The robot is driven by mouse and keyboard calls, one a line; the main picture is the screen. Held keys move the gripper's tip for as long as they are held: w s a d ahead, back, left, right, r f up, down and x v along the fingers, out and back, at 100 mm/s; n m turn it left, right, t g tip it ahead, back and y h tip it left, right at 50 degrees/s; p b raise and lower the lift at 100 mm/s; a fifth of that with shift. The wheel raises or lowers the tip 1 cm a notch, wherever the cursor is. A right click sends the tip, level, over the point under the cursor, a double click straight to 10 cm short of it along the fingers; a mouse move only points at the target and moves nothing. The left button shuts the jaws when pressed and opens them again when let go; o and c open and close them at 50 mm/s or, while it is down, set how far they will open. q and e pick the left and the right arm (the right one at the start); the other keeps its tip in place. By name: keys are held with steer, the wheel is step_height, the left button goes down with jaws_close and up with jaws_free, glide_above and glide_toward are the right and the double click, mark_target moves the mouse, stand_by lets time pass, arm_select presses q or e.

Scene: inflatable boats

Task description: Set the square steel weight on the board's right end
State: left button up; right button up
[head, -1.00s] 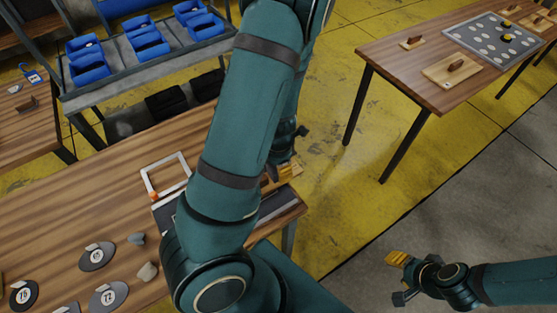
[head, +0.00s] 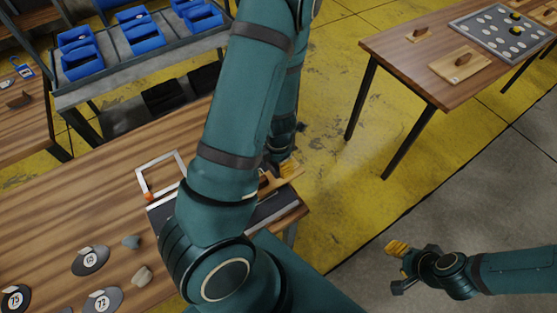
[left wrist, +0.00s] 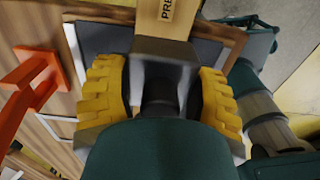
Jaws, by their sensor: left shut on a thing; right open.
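My left gripper (head: 284,165) reaches over the right end of the dark tray area on the near table, mostly behind my own arm in the head view. In the left wrist view its yellow fingers (left wrist: 160,95) are shut on the grey square steel weight (left wrist: 172,50). The light wooden board (left wrist: 168,16), with partly hidden lettering, shows directly beyond the weight. A strip of the board (head: 290,172) shows by the gripper in the head view. I cannot tell whether the weight touches the board. My right gripper (head: 404,266) is open and empty over the grey floor.
A dark panel (head: 272,212) lies under the board, beside a white frame (head: 143,180) with an orange part. Numbered discs (head: 90,260) and small stones lie on the near table (head: 50,215). Blue bins (head: 145,38) stand on a rack behind. Another table (head: 400,65) stands at the right.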

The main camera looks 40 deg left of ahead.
arm_select(q)
steer(key=shift+f+b, duration=0.9)
steer(key=shift+f, duration=1.1)
steer(key=o, duration=1.3)
step_height(320, 180, up, 11)
steer(key=p, duration=0.5)
steer(key=shift+f, duration=0.2)
steer(key=shift+r+p, duration=0.55)
steer(key=shift+r, duration=0.2)
